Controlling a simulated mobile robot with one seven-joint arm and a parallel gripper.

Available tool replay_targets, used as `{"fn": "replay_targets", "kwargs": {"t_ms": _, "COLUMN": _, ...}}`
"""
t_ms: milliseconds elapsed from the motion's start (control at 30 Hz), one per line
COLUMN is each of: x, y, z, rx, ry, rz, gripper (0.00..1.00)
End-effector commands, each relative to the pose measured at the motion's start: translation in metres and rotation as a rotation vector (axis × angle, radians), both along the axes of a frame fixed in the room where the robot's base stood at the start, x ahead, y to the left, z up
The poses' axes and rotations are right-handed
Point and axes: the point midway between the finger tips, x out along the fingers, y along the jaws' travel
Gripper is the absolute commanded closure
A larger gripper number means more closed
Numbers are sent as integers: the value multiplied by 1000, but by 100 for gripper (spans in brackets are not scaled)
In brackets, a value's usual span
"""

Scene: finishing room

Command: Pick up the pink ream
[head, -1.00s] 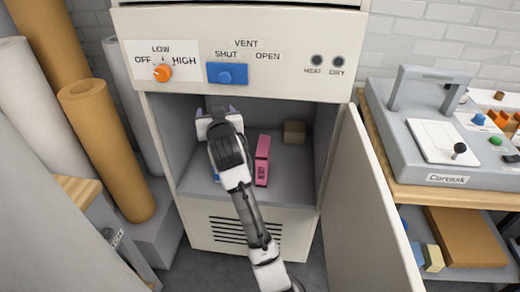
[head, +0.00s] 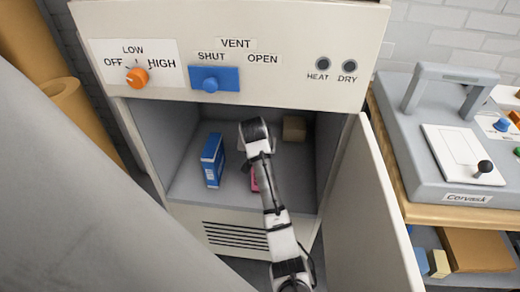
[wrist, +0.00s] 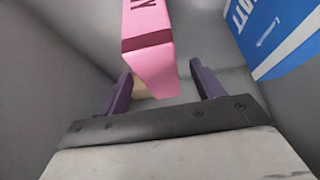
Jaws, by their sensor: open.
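The pink ream (head: 254,181) stands inside the open cabinet; in the head view my arm hides most of it. In the wrist view the pink ream (wrist: 147,25) is upper centre, with its near end between the fingers of my gripper (wrist: 160,70). The purple fingers are apart and none visibly presses on it. In the head view my arm hides the fingers.
A blue ream (head: 212,160) stands left of the pink one and also shows in the wrist view (wrist: 270,35). A small brown block (head: 294,129) sits at the back right. The cabinet door (head: 365,215) is open on the right.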

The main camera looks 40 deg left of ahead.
Motion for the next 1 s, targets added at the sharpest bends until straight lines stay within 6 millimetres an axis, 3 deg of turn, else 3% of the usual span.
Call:
{"fn": "replay_targets", "kwargs": {"t_ms": 333, "x": 24, "y": 14, "z": -31, "rx": -1, "ry": -1, "rz": 0, "gripper": 34}}
{"fn": "replay_targets", "kwargs": {"t_ms": 1000, "x": 25, "y": 14, "z": -37, "rx": 0, "ry": -1, "rz": 1, "gripper": 34}}
